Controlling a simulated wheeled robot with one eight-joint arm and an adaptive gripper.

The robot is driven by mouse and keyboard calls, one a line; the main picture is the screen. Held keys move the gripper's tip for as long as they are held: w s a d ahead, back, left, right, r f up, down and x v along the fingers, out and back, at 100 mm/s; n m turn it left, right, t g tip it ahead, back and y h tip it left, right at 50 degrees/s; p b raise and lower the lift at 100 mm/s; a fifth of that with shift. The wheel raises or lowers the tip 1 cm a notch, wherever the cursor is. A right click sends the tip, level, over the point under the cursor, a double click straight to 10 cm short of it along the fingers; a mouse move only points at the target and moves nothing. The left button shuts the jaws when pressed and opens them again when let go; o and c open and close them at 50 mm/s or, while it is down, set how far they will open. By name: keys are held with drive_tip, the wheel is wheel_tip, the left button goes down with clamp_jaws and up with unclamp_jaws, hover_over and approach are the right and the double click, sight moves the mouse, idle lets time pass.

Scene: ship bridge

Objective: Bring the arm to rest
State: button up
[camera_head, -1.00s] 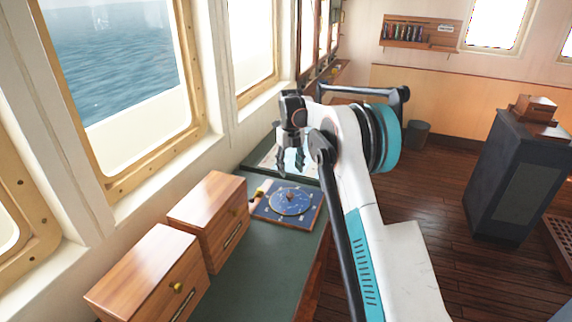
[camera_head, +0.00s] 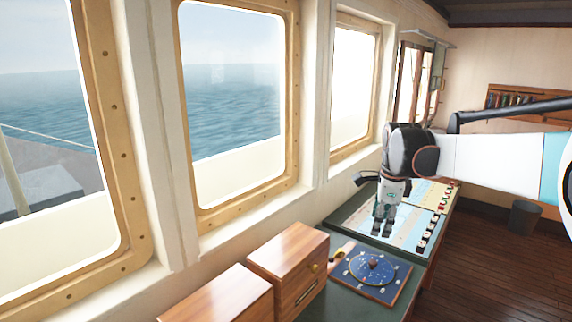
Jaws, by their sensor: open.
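My gripper (camera_head: 382,228) hangs from the arm, fingers pointing down, in front of the chart panel (camera_head: 408,212) on the green counter. Its jaws are open with nothing between them. My arm (camera_head: 490,160) reaches in from the right edge, its white forearm nearly level. I cannot tell the exact height of the fingers above the counter.
A blue board with a round dial (camera_head: 371,270) lies on the counter (camera_head: 345,306) nearer to me. Two wooden drawer boxes, one here (camera_head: 288,262), stand left of it. Windows line the left wall. A dark bin (camera_head: 524,216) stands on the open wooden floor.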

drive_tip(key=s+a+r+n+t+b, duration=0.1)
drive_tip(key=s+a+n, duration=0.1)
drive_tip(key=s+n, duration=0.65)
drive_tip(key=s+a+f+n+t+b, duration=0.1)
drive_tip(key=s+f+n, duration=0.2)
drive_tip(key=s, duration=0.4)
drive_tip(key=s+a+f+n+t+b, duration=0.1)
drive_tip(key=s+f+n, duration=0.3)
drive_tip(key=s, duration=0.4)
drive_tip(key=s+a+f+n+t+b, duration=0.1)
drive_tip(key=s+f+n, duration=0.2)
drive_tip(key=s+n, duration=0.3)
drive_tip(key=shift+s+a+f, duration=0.15)
drive_tip(key=shift+s+a, duration=0.1)
drive_tip(key=shift+s, duration=1)
